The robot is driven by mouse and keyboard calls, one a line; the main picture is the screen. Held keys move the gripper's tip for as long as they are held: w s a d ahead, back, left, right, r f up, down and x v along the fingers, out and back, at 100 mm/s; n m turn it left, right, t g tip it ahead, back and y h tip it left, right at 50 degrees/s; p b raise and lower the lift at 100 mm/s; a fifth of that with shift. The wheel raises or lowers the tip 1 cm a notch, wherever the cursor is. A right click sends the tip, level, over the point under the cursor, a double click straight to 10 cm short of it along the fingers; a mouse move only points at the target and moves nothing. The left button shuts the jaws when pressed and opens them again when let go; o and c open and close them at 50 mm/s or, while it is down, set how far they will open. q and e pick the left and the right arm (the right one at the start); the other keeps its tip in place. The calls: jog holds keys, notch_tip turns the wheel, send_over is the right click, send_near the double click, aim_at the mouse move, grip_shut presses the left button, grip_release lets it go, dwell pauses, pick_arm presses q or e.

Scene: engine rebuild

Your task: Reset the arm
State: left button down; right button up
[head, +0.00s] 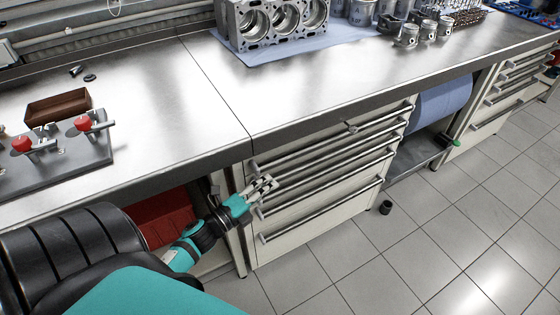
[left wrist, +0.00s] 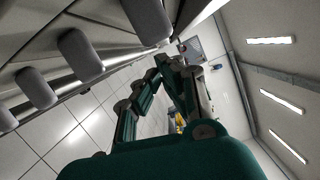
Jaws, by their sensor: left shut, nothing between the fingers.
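My left gripper (head: 262,187) is in front of the drawer cabinet (head: 330,185), close to the left ends of its upper drawer handles. I cannot tell whether it touches a handle. Its fingers are together and hold nothing. In the left wrist view my left gripper (left wrist: 172,62) points away from the camera, with the grey ends of drawer handles (left wrist: 82,55) close on its left. All the cabinet's drawers look closed. My right gripper is in neither view.
The steel workbench (head: 160,110) runs above the drawers and carries an engine block (head: 272,22), pistons (head: 428,30), a brown tray (head: 58,107) and a fixture with red knobs (head: 83,123). A small black cylinder (head: 386,207) stands on the tiled floor (head: 350,265), which is otherwise mostly clear.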

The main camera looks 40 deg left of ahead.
pick_arm(q)
jog(key=s, duration=0.5)
jog(key=shift+s+a+f, duration=0.15)
jog(key=shift+s+a, duration=0.1)
jog(key=shift+s, duration=0.15)
